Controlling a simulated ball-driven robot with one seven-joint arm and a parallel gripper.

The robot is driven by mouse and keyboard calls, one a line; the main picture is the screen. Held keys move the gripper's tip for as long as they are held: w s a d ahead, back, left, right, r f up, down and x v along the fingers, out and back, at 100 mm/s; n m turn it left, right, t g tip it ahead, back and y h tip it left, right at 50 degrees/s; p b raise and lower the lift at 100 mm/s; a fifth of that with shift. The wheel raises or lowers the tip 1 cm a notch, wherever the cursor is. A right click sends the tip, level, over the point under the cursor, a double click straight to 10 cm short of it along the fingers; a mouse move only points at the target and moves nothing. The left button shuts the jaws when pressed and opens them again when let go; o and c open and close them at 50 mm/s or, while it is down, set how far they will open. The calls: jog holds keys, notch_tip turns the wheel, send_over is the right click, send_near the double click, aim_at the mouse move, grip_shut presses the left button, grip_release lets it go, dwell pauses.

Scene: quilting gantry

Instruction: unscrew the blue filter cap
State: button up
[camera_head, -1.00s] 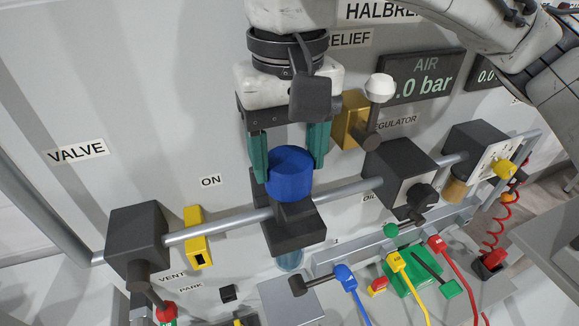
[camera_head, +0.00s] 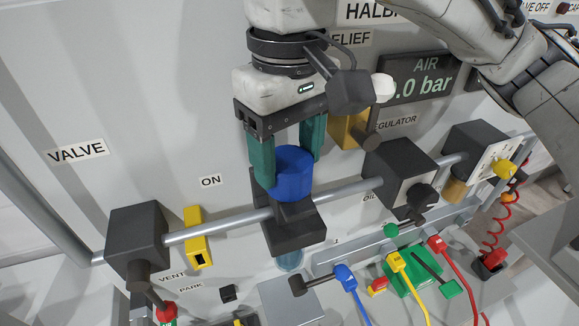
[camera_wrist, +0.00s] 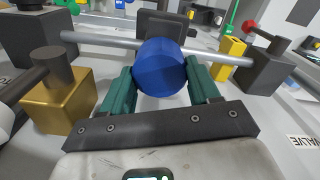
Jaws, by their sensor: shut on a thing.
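The blue filter cap (camera_head: 290,174) is a round blue knob on top of a dark grey filter block (camera_head: 293,232) on the metal rail. My gripper (camera_head: 289,165) comes down from above with its two green fingers on opposite sides of the cap, shut on it. In the wrist view the blue cap (camera_wrist: 160,68) sits between the fingertips of my gripper (camera_wrist: 160,84), one finger on each side. The cap is still seated at the block. Its underside is hidden, so I cannot tell how loose it is.
A gold block with a white knob (camera_head: 382,87) stands close to the right of my gripper. A dark regulator block (camera_head: 398,173) and a yellow slide (camera_head: 197,236) flank the filter along the rail (camera_head: 345,191). Coloured hoses and plugs lie below right.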

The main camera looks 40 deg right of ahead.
jog(key=n, duration=0.3)
jog(key=shift+n, duration=0.4)
jog(key=shift+n, duration=1.9)
jog(key=n, duration=0.3)
jog(key=shift+n, duration=0.4)
jog(key=o, duration=1.4)
jog(key=shift+r, duration=0.1)
jog(key=shift+c, duration=0.2)
